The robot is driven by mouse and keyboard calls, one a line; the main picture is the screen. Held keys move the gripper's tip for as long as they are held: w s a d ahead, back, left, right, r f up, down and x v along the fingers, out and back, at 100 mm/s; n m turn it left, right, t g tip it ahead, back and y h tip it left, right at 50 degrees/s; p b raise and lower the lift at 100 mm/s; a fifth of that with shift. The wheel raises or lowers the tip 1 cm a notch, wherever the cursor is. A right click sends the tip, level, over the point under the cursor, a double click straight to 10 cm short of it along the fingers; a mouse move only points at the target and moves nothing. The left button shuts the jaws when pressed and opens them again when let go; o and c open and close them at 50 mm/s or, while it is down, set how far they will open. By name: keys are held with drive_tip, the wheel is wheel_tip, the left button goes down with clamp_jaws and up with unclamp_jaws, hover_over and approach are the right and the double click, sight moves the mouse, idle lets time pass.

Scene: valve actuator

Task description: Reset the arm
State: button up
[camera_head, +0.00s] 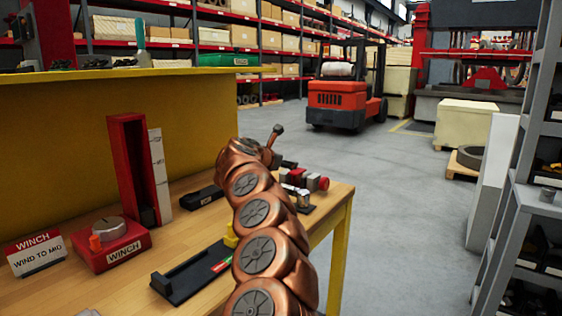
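My copper-coloured arm rises from the bottom of the head view and curves up over the right part of the wooden workbench (215,222). My gripper (284,160) is small at the far end of the arm, above the bench's right side. Its fingers are mostly hidden by the arm links, so I cannot tell whether it is open or shut. Nothing is clearly seen in it. A short dark rod with a rounded tip (277,131) sticks up there; I cannot tell whether it belongs to my gripper.
On the bench stand a red winch box (113,246), a "WIND TO MID" sign (36,254), a tall red channel (128,170), a black tray (190,275) and a small red-and-grey valve device (305,180). A grey shelf (530,150) stands right. The floor (405,220) between is clear.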

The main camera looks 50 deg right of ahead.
drive_tip(key=shift+w+r, duration=0.1)
drive_tip(key=shift+w, duration=0.1)
drive_tip(key=shift+w+a+r, duration=0.1)
drive_tip(key=shift+r, duration=0.05)
idle(0.4)
